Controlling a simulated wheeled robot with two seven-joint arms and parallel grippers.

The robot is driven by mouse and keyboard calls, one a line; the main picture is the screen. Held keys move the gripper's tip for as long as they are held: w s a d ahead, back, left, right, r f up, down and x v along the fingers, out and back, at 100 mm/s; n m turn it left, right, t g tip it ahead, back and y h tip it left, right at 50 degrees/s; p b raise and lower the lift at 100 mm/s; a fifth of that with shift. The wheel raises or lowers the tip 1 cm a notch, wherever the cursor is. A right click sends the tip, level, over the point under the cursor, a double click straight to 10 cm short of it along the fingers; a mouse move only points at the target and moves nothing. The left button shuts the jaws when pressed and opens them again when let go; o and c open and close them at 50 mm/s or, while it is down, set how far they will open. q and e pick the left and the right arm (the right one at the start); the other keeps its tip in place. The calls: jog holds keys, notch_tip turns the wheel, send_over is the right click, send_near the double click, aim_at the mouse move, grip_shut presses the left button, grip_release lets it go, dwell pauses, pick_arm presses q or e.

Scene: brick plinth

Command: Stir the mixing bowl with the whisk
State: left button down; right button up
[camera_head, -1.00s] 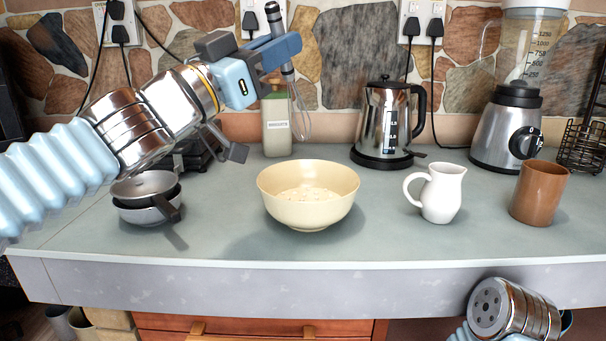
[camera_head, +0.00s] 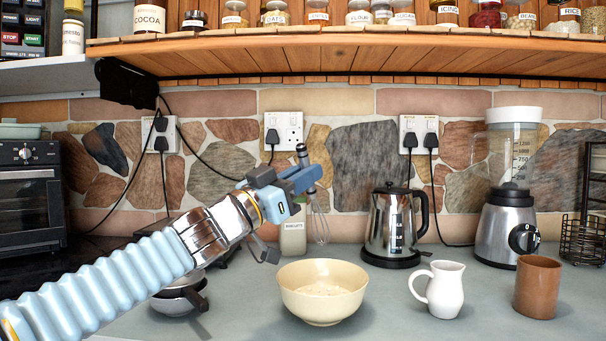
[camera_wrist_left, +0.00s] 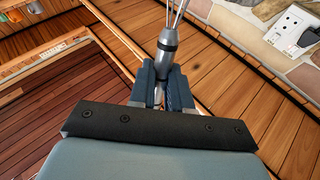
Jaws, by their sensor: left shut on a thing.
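My left gripper (camera_head: 302,179) is shut on the whisk and holds it in the air, above and behind the mixing bowl in the head view. The whisk's grey handle pokes up above the jaws, and its wire loops (camera_head: 320,226) hang below, clear of the bowl. In the left wrist view, the two blue fingers (camera_wrist_left: 164,92) pinch the whisk's silver handle (camera_wrist_left: 167,45). The cream mixing bowl (camera_head: 323,307) stands upright on the counter, with a pale mix inside. My right gripper is out of view.
A white jug (camera_head: 441,290) and brown cup (camera_head: 537,288) stand right of the bowl. Behind are a kettle (camera_head: 392,230), a blender (camera_head: 508,225) and a biscuit jar (camera_head: 293,238). Small pans (camera_head: 178,300) sit left, under my arm. A wooden shelf (camera_head: 350,58) with jars overhangs the counter.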

pick_arm(q)
jog(key=shift+w+f+b, duration=0.15)
jog(key=shift+f+b, duration=3.8)
jog(key=shift+f, duration=2.15)
jog(key=shift+d, duration=0.15)
